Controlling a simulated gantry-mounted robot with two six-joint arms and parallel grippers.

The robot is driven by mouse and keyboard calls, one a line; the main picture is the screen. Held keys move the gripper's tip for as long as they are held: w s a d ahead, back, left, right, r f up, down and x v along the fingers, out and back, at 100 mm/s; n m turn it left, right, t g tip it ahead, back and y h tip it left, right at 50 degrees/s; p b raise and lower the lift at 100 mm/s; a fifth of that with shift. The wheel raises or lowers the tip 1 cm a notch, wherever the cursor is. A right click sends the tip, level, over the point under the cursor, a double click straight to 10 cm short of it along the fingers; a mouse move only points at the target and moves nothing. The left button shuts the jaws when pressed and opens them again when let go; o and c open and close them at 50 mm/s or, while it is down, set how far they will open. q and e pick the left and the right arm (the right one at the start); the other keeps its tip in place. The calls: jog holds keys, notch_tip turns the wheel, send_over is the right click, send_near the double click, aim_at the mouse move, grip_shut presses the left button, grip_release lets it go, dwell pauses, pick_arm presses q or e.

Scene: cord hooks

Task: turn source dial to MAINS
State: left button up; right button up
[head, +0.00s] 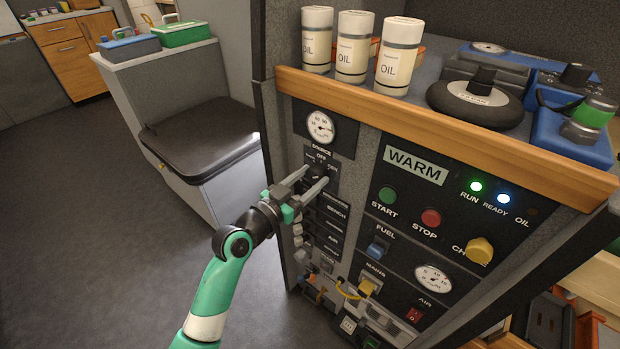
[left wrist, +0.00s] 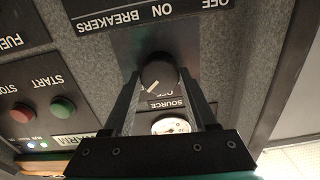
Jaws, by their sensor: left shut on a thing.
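The source dial (head: 319,172) is a dark round knob on the upper left of the panel, under a gauge. Its label SOURCE (left wrist: 166,104) reads upside down in the left wrist view. My left gripper (head: 316,180) is shut on the dial, one finger on each side, and the dial also shows between its fingers in the left wrist view (left wrist: 158,72). The dial's white mark points down-left in the left wrist view, close to OFF. The other labels around the dial are too small or covered to read. My right gripper is not in view.
Breaker rows (head: 336,212) lie just below the dial. A gauge (head: 320,127) sits above it. Start (head: 387,195) and stop (head: 431,218) buttons and a yellow knob (head: 479,251) are to the right. Oil canisters (head: 352,47) stand on the top. Open floor lies left.

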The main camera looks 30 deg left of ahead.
pick_arm(q)
jog(key=shift+n, duration=0.3)
jog(key=n+p, duration=0.2)
jog(key=n, duration=0.2)
jog(key=shift+a+r+n, duration=0.1)
jog(key=shift+n, duration=0.2)
jog(key=n+p, duration=0.2)
jog(key=n, duration=0.3)
jog(key=n+p, duration=0.2)
jog(key=n, duration=0.3)
jog(key=shift+n, duration=0.4)
jog(key=shift+f+n+p, duration=0.15)
jog(key=shift+n+p, duration=0.15)
jog(key=shift+n, duration=0.65)
jog(key=shift+f+n+p, duration=0.1)
jog(key=shift+n+p, duration=0.2)
jog(key=shift+n, duration=0.65)
jog(key=shift+a, duration=0.1)
jog(key=o, duration=1.4)
jog(key=shift+c, duration=0.2)
